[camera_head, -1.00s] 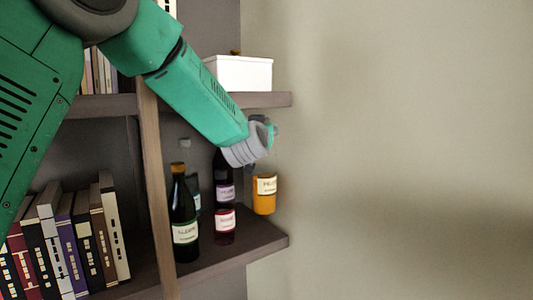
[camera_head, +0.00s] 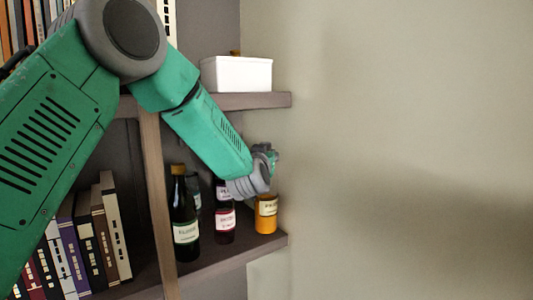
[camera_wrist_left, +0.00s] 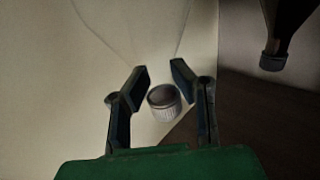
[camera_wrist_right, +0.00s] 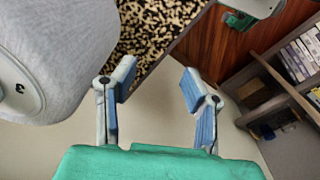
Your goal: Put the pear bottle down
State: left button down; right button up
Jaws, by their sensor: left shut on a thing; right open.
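The pear bottle (camera_head: 266,215) is orange with a pale label whose print is too small to read surely. It is upright at the right end of the lower shelf (camera_head: 230,252). Its base looks at the shelf's surface; I cannot tell whether it touches. My left gripper (camera_head: 267,160) is above it and shut on it, mostly hidden by the wrist. In the left wrist view a ridged pale cap (camera_wrist_left: 163,101) shows between the fingers of this gripper (camera_wrist_left: 160,80). My right gripper (camera_wrist_right: 155,82) is open and empty, away from the shelf.
A dark bottle with a gold cap (camera_head: 185,215) and a dark red-labelled bottle (camera_head: 225,222) stand left of the pear bottle. A white box (camera_head: 237,75) sits on the shelf above. The wall (camera_head: 400,150) is close on the right. Books (camera_head: 90,240) fill the left bay.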

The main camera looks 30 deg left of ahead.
pick_arm(q)
jog(key=shift+a+r, duration=0.1)
jog(key=c, duration=1.4)
grip_release()
jog(key=shift+a, duration=0.1)
jog(key=shift+c, duration=0.2)
jog(key=shift+o, duration=0.4)
jog(key=shift+s+a, duration=0.1)
jog(key=shift+s, duration=0.05)
